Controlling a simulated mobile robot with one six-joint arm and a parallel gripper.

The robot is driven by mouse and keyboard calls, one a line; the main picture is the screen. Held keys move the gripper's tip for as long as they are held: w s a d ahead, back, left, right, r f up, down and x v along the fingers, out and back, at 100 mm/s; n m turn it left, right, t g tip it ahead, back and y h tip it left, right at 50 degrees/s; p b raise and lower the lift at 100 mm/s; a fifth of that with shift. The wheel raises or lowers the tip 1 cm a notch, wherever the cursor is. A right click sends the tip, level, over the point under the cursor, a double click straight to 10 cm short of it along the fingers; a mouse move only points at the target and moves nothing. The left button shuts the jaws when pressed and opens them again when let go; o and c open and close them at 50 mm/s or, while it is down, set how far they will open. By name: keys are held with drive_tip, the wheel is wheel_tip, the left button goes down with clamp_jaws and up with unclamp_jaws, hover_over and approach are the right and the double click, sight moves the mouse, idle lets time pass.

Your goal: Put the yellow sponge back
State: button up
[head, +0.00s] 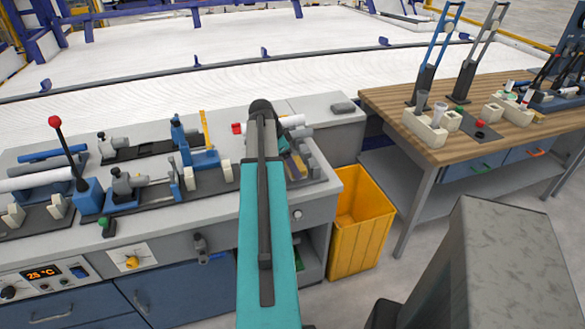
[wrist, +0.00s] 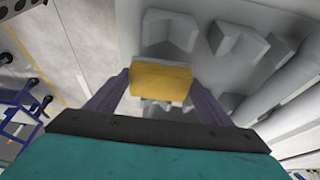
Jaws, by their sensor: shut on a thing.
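The yellow sponge (wrist: 160,82) shows in the wrist view as a small block with a yellow face and a paler upper edge. My gripper (wrist: 160,92) is shut on it, one finger at each side. The sponge is over a grey fixture (wrist: 205,70) with angular raised blocks; whether it touches the fixture I cannot tell. The grey blocks of the fixture show to the right of the arm (head: 308,163).
The grey bench (head: 225,215) carries clamps, pipes and a red-knobbed lever (head: 66,150) left of my arm. A yellow bin (head: 360,215) stands on the floor to the right. A wooden table (head: 400,97) with lever tools is beyond it.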

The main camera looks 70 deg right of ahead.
drive_tip(key=shift+f, duration=1.45)
drive_tip(key=shift+f, duration=0.15)
drive_tip(key=o, duration=1)
drive_tip(key=shift+r, duration=0.25)
drive_tip(key=b+v, duration=0.1)
drive_tip(key=v, duration=1.1)
drive_tip(key=shift+b, duration=0.3)
drive_tip(key=shift+f, duration=0.1)
